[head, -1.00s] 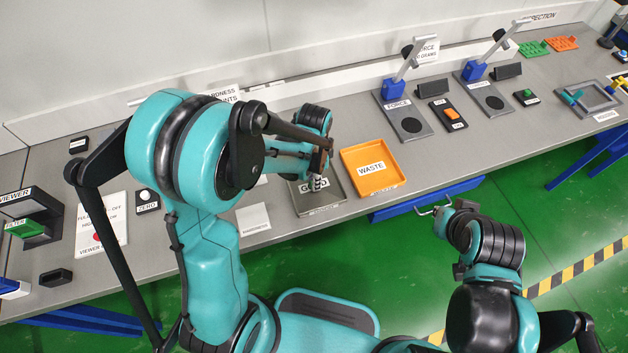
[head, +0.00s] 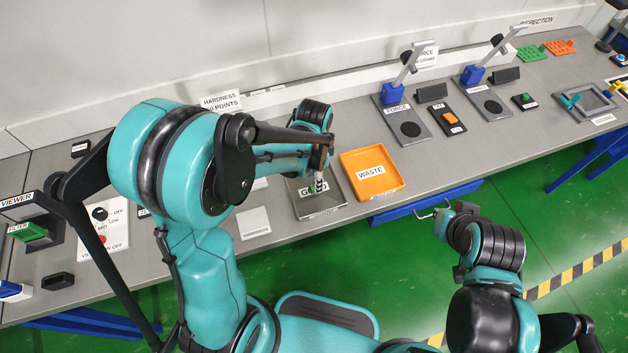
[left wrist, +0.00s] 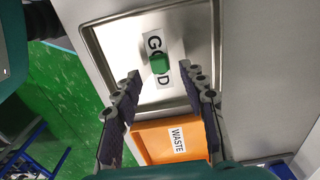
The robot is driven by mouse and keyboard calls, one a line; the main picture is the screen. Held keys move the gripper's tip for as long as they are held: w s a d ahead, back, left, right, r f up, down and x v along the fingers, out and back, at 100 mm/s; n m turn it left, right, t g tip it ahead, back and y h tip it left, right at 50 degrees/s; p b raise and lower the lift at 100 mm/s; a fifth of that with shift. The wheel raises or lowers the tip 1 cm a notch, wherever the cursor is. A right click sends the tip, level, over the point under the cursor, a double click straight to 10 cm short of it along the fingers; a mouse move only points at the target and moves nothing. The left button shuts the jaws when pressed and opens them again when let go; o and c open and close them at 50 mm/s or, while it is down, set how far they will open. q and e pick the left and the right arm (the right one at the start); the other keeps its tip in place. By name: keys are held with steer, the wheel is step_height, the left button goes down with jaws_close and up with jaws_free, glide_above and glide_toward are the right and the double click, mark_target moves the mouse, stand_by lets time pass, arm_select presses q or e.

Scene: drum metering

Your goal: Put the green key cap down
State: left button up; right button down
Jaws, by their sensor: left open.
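The green key cap (left wrist: 159,64) lies on the white GOOD label in the shallow grey metal tray (left wrist: 92,40) in the left wrist view. In the head view a bit of the cap (head: 311,189) shows in the same tray (head: 338,207), beside my fingers. My left gripper (left wrist: 160,71) is open, its two fingers spread with the cap showing between and just beyond the tips. It also shows over the tray in the head view (head: 320,184). My right gripper (head: 431,213) hangs in front of the bench, away from the tray; its opening is unclear.
An orange WASTE tray (head: 398,182) stands right beside the grey tray. A small white labelled plate (head: 253,222) lies to its left. Force stands (head: 403,127) are further right, and a viewer (head: 35,232) is at far left. Bare bench lies between the trays and stands.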

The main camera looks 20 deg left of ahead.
arm_select(q)
step_height(320, 180, up, 8)
steer(key=r+p, duration=0.1)
steer(key=p, duration=0.1)
steer(key=s+a+r+n+t, duration=0.4)
steer(key=s+r+n+t, duration=0.3)
steer(key=s+n, duration=0.3)
steer(key=shift+s+a+r+n, duration=0.2)
steer(key=shift+a+r+n, duration=0.2)
steer(key=shift+n, duration=0.2)
step_height(320, 180, down, 6)
steer(key=b, duration=0.5)
steer(key=shift+r, duration=0.4)
steer(key=shift+c, duration=1)
